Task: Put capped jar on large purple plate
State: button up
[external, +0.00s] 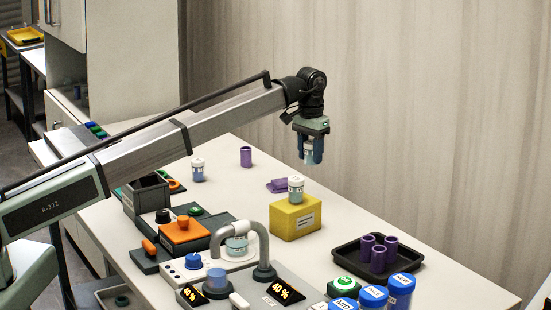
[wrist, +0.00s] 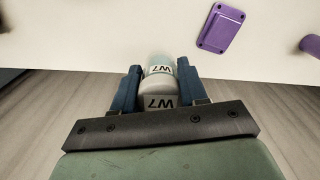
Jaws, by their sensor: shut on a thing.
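My gripper (external: 311,158) is shut on a pale capped jar and holds it in the air above the back of the table. In the wrist view the held jar (wrist: 160,85) sits between the two blue fingers (wrist: 158,82), with W7 labels showing. The purple plate (external: 277,186) lies flat on the table below and left of my gripper, partly hidden behind the yellow block. In the wrist view the plate (wrist: 221,27) is bare, with fasteners at its corners, and lies apart from the jar, up and to the right.
A second jar (external: 296,189) stands on the yellow block (external: 296,222). Another jar (external: 198,170) and a purple cylinder (external: 246,156) stand farther left. A black tray (external: 345,263) holds purple cylinders. Blue-capped containers (external: 401,286) and a curved grey pipe (external: 250,229) occupy the front.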

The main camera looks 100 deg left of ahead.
notch_tip(320, 180, up, 2)
send_over(282, 181)
notch_tip(282, 181, down, 10)
jog(key=shift+d, duration=0.1)
dwell(0.5)
jog(key=shift+f, duration=0.15)
jog(key=o, duration=1.1)
jog(key=shift+c, duration=0.2)
notch_tip(282, 181, up, 12)
dwell(0.3)
